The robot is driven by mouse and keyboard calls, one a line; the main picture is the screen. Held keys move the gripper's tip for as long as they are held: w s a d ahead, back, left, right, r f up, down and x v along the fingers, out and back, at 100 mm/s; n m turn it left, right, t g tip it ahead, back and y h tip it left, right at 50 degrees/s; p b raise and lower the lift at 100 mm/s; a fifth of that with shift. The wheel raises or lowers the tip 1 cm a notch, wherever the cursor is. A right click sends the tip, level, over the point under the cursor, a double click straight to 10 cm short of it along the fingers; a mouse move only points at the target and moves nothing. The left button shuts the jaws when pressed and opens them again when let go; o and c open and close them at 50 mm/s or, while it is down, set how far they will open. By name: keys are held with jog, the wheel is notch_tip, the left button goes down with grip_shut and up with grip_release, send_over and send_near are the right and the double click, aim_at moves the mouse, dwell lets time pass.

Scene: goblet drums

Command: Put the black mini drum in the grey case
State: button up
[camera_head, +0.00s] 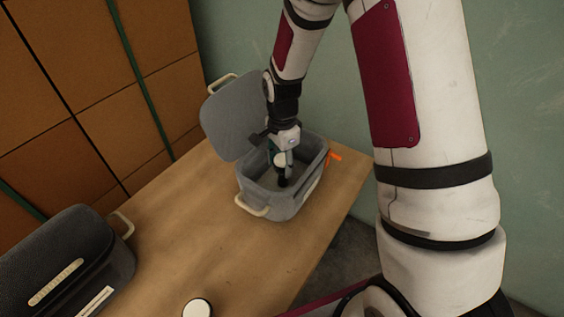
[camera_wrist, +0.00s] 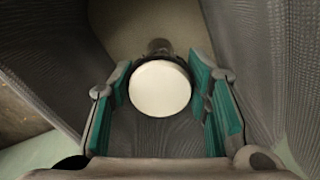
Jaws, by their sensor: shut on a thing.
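The grey case (camera_head: 286,207) stands on the table with its lid (camera_head: 229,123) raised at the back left. My gripper (camera_head: 277,157) reaches down into the case opening and is shut on the black mini drum (camera_head: 283,181). The drum's round white head faces up toward my wrist. In the wrist view the drum (camera_wrist: 160,88) sits between the green-padded fingers, its head hiding most of its dark body. The case's woven grey walls (camera_wrist: 262,60) are around it. I cannot tell whether the drum touches the case floor.
A black case (camera_head: 75,235) with a cream handle stands at the left of the wooden table (camera_head: 175,235). Another white-topped round thing (camera_head: 197,308) is at the front edge of the picture. A small orange object (camera_head: 335,156) lies behind the grey case. The table middle is clear.

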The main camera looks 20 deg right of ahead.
jog(key=shift+f, duration=0.15)
jog(key=o, duration=1.2)
jog(key=shift+c, duration=0.2)
